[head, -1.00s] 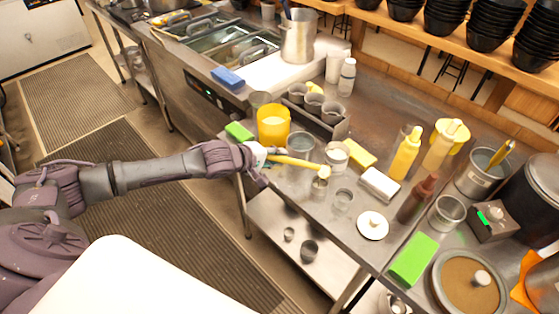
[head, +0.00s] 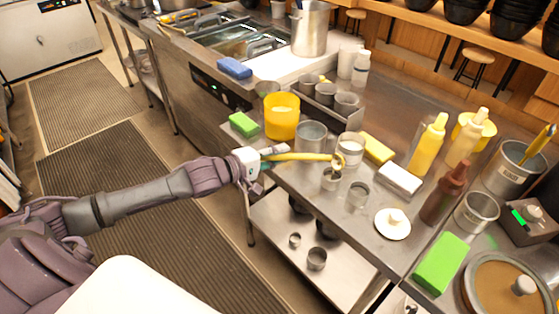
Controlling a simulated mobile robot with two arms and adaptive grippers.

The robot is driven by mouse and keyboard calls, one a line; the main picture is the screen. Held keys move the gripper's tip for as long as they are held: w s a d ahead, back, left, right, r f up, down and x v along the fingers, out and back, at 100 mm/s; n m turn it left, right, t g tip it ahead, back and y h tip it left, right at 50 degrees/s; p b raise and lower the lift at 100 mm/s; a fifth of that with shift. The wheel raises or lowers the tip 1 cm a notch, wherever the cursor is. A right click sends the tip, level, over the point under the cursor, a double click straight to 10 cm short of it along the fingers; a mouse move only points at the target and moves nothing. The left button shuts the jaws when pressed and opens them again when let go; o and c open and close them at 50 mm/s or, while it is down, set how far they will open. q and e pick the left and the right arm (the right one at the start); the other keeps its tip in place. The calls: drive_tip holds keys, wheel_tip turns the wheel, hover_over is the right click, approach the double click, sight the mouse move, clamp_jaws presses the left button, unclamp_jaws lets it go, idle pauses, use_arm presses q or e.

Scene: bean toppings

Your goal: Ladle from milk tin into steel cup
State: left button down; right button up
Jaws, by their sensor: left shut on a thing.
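My left gripper (head: 262,157) is shut on the yellow handle of a ladle (head: 300,156), which points right across the counter's front edge. The ladle's small bowl end is at the front left of the milk tin (head: 350,153), a metal tin with white contents. It hangs just above a small steel cup (head: 330,182); whether it touches either is too small to tell. Another small steel cup (head: 357,196) stands to the right, and a larger steel cup (head: 310,136) stands behind the handle. Which one is the task's cup is unclear. My right gripper is not in view.
A yellow tub (head: 282,118) and a green sponge (head: 244,124) stand behind the gripper. A yellow sponge (head: 378,148), white block (head: 401,180), white lidded dish (head: 392,229) and sauce bottles (head: 427,145) crowd the right. A shelf (head: 290,243) lies below the counter.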

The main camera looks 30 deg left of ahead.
use_arm(q)
drive_tip(key=shift+a+f+m+t+h+b, duration=0.2)
drive_tip(key=shift+f+t+h+b, duration=0.55)
drive_tip(key=shift+b, duration=1.2)
drive_tip(key=shift+a+f+m+t+h+b, duration=0.1)
drive_tip(key=shift+f+m+t+h+b, duration=0.3)
drive_tip(key=shift+f+b, duration=1.05)
drive_tip(key=shift+r+b, duration=0.5)
drive_tip(key=shift+r, duration=0.1)
